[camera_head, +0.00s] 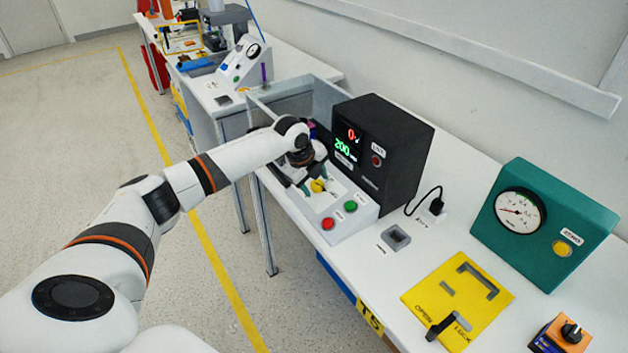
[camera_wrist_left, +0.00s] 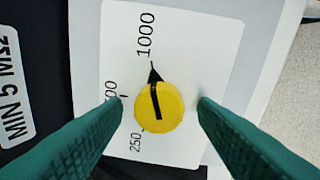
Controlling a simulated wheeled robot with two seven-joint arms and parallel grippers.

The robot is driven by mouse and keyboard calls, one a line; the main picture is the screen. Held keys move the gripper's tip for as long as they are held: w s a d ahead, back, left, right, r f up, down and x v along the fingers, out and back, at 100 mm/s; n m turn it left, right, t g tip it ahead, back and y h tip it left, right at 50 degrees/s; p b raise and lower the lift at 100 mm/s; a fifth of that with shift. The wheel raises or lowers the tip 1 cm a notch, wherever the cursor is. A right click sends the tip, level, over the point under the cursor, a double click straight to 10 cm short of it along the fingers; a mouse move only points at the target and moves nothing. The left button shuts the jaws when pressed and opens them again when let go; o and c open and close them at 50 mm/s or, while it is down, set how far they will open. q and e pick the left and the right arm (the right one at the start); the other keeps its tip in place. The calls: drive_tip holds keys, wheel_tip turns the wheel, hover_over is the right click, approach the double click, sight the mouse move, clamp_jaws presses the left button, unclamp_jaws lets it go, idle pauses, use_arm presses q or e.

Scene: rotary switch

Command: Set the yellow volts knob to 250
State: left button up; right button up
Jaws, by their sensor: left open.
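The yellow volts knob (camera_wrist_left: 158,106) sits on a white dial plate marked 1000, 500 and 250. Its black pointer aims at about the 1000 mark. In the head view the knob (camera_head: 318,186) is on the sloped front panel of the black tester (camera_head: 400,140). My left gripper (camera_wrist_left: 160,102) is open, with its green fingers on either side of the knob in the picture. A gap shows between each finger and the knob. The left gripper (camera_head: 314,183) also shows in the head view, over the panel. My right gripper is not in view.
Red (camera_head: 328,224) and green (camera_head: 350,206) buttons sit on the panel near the knob. The tester has lit red and green digits.

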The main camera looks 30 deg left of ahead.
use_arm(q)
drive_tip(key=c, duration=1)
drive_tip(key=shift+o, duration=0.2)
drive_tip(key=shift+r+n+p, duration=0.15)
drive_tip(key=shift+n+p, duration=0.25)
drive_tip(key=shift+p, duration=0.25)
drive_tip(key=n+p, duration=0.5)
drive_tip(key=p, duration=0.1)
drive_tip(key=shift+d+n, duration=0.1)
drive_tip(key=shift+n, duration=0.2)
drive_tip(key=n+p, duration=0.4)
drive_tip(key=n, duration=0.1)
drive_tip(key=shift+g, duration=0.3)
drive_tip(key=n+p, duration=0.2)
drive_tip(key=n, duration=0.2)
drive_tip(key=shift+d+p, duration=0.1)
drive_tip(key=shift+p, duration=0.2)
drive_tip(key=n+p, duration=0.2)
drive_tip(key=n, duration=0.2)
drive_tip(key=shift+n+g, duration=0.3)
drive_tip(key=n+p, duration=0.1)
drive_tip(key=n, duration=0.3)
drive_tip(key=shift+n+p, duration=0.65)
drive_tip(key=shift+n, duration=1.15)
